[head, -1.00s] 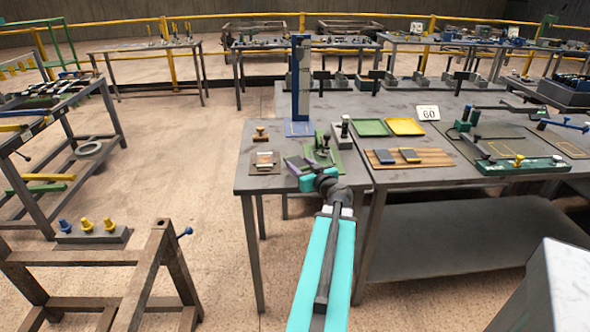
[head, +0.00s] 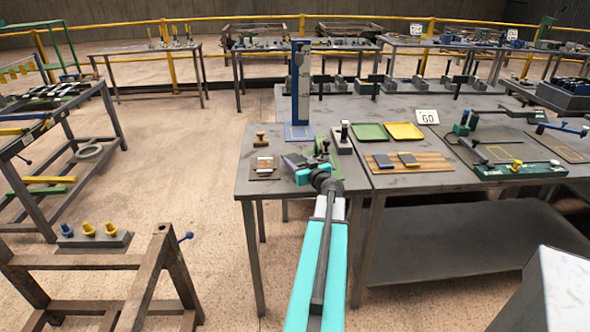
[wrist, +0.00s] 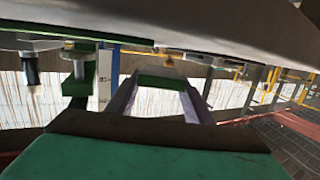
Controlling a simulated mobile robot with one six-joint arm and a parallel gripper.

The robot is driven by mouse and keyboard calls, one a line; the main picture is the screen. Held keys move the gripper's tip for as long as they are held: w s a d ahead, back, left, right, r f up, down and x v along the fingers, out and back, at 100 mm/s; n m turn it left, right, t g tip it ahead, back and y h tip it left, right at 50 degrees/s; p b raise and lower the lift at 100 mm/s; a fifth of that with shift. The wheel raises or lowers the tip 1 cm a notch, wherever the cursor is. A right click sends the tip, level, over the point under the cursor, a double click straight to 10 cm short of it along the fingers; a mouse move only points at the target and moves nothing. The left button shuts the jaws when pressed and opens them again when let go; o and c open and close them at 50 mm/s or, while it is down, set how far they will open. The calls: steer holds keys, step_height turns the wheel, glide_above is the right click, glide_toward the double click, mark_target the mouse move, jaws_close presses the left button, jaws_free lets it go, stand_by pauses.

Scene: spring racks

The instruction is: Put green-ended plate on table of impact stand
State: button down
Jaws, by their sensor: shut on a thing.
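My gripper (head: 297,164) is over the front left table, its fingers pointing to the back left. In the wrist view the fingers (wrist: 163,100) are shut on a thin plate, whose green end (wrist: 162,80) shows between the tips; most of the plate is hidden. A blue upright with a marked scale (head: 301,80), which seems to be the impact stand, stands behind the gripper on a blue base plate (head: 299,132). A small green fixture (head: 322,146) is beside the gripper; I cannot tell whether they touch. The fixture (wrist: 80,78) also shows in the wrist view.
A black-knobbed post (head: 344,130) stands right of the fixture. A small board with a wooden-handled stamp (head: 261,137) behind it lies left. Green (head: 370,132) and yellow (head: 404,131) trays and a wooden board (head: 436,160) lie right. Bare tabletop (head: 283,190) shows in front.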

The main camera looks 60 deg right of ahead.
steer(key=shift+r, duration=0.1)
steer(key=shift+w+d, duration=0.3)
steer(key=shift+d, duration=0.05)
steer(key=shift+f+p, duration=0.7)
steer(key=shift+f, duration=1.15)
steer(key=shift+f+b, duration=0.1)
steer(key=shift+b, duration=0.2)
steer(key=c, duration=1.2)
jaws_free()
steer(key=shift+a, duration=0.1)
steer(key=shift+o, duration=0.2)
steer(key=shift+p, duration=0.35)
